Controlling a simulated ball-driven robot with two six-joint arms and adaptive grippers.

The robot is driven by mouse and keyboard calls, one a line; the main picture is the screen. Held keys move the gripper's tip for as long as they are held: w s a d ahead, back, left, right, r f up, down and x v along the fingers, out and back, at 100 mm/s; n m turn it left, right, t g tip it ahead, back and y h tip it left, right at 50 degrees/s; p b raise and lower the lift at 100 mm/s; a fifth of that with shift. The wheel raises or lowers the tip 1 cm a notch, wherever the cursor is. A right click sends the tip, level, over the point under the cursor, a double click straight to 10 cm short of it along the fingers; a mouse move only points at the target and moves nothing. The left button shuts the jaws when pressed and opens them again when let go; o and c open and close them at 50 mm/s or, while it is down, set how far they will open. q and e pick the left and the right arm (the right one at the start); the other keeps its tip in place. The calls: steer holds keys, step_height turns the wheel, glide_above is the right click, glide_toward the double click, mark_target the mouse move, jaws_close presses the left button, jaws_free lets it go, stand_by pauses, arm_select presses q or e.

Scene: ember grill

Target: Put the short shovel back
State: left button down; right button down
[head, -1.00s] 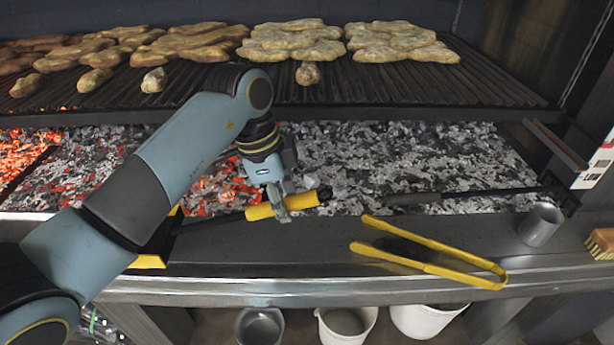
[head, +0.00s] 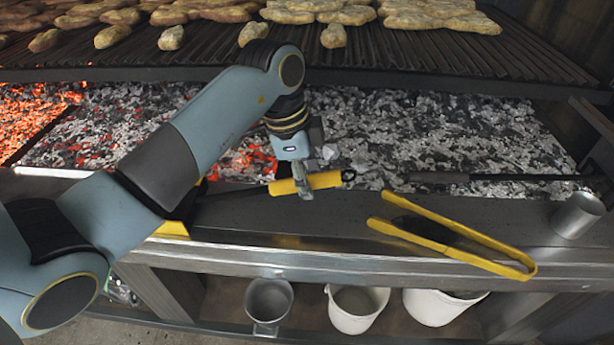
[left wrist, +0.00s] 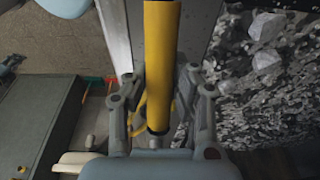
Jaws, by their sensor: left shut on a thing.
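The short shovel (head: 326,180) has a yellow handle with a black end, and a dark shaft runs left from it. My left gripper (head: 304,187) is shut on the yellow handle, above the back of the steel ledge by the coals. In the left wrist view the handle (left wrist: 161,60) runs between the fingers (left wrist: 160,100), with its dark end near the palm. The shovel's far end is hidden behind my left arm. A yellow piece (head: 174,228) shows below the arm; I cannot tell whether it belongs to the shovel. My right gripper is not in view.
Yellow tongs (head: 470,250) lie on the steel ledge (head: 300,240), with a metal cup (head: 577,215) to their right. A long dark-handled tool (head: 436,177) lies along the coals' front edge. Breads cover the grate (head: 400,65) behind. Pails (head: 357,308) stand below.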

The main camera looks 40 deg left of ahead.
arm_select(q)
steer(key=c, duration=0.7)
jaws_free()
steer(key=shift+o, duration=0.2)
steer(key=p+v, duration=0.9)
steer(key=shift+r+p, duration=0.1)
steer(key=shift+p, duration=0.25)
